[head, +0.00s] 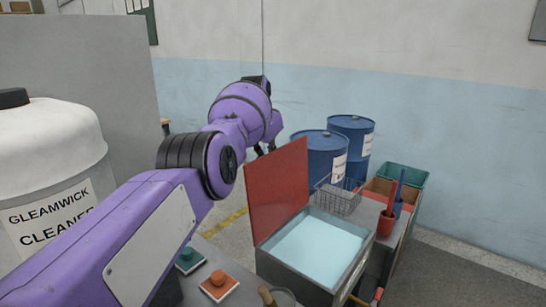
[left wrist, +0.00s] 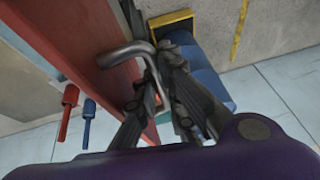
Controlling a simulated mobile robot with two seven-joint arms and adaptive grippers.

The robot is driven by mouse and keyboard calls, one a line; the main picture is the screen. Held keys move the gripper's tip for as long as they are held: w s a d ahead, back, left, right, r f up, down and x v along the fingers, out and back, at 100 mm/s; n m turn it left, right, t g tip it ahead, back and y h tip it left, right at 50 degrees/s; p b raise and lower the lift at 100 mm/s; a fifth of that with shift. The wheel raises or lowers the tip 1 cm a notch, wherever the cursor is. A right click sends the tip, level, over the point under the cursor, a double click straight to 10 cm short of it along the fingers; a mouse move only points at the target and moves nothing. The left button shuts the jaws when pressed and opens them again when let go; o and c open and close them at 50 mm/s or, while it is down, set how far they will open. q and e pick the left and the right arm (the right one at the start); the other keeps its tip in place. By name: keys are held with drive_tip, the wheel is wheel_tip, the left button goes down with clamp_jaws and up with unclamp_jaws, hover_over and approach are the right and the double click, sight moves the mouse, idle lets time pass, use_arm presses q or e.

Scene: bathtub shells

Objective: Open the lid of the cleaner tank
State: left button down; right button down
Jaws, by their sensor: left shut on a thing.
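The tank (head: 345,279) is an open grey box of pale blue liquid (head: 318,249). Its red lid (head: 279,188) stands raised, close to upright, along the tank's left side. In the left wrist view, the lid (left wrist: 88,60) carries a bent grey metal handle (left wrist: 124,56). My left gripper (left wrist: 152,88) is shut on this handle beside the lid. In the head view, my left gripper (head: 265,148) shows only in part, behind the lid's upper edge and my purple arm. My right gripper is not in view.
A white drum labelled Gleamwick Cleaner (head: 52,165) stands at left. Blue barrels (head: 322,152) stand behind the tank. A wire basket (head: 338,200), a red pot (head: 386,225) and a green crate (head: 404,174) are to the right.

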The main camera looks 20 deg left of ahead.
use_arm(q)
drive_tip(key=shift+r, duration=0.15)
drive_tip(key=c, duration=2.2)
unclamp_jaws()
drive_tip(key=shift+o, duration=0.2)
drive_tip(key=v, duration=1.2)
